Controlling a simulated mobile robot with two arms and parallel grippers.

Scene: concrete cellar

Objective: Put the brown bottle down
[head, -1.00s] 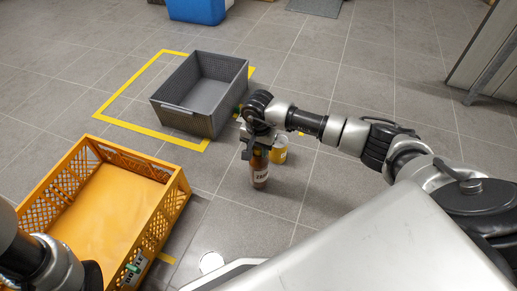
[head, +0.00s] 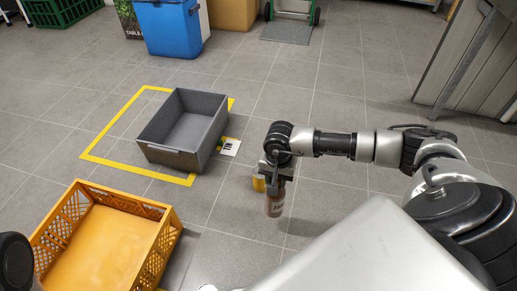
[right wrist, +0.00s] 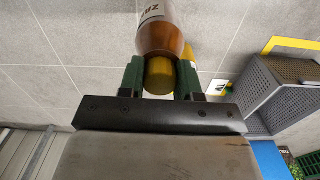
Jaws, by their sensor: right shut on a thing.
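The brown bottle (head: 274,204) with a white label hangs upright below my right gripper (head: 276,172) in the head view. In the right wrist view my right gripper (right wrist: 160,80) has its green fingers closed on the bottle's neck and yellowish cap, and the bottle body (right wrist: 163,38) points away from the camera. I cannot tell whether its base touches the floor. My left gripper is out of view; only part of my left arm shows at the lower left.
A yellow container (head: 258,184) is partly hidden just behind and left of the bottle. An empty grey crate (head: 160,152) stands within yellow floor tape, a white card (head: 230,147) beside it. An empty orange crate (head: 145,205) is lower left. Floor (head: 330,205) right of the bottle is clear.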

